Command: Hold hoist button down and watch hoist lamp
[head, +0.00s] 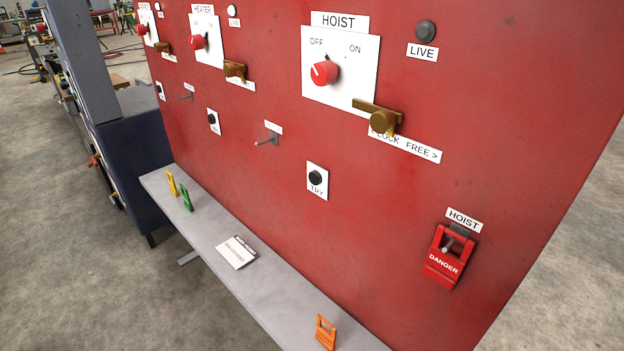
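The hoist section is on the red panel (480,120). Its black TRY button (316,178) sits on a small white plate below the hoist switch, and nothing touches it. The hoist lamp (426,31), above the LIVE label, looks dark grey and unlit. The red hoist knob (325,73) has its white mark on the left, on the OFF side. A brass slide (379,117) sits at the plate's lower right corner, over the label "LOCK FREE >". Neither gripper is in view.
A grey shelf (270,302) runs below the panel. It holds an orange tag (325,332), a white card (236,252), a green tag (186,197) and a yellow tag (171,183). The heater switch (199,41) is further left. Bare pegs stick out of the panel.

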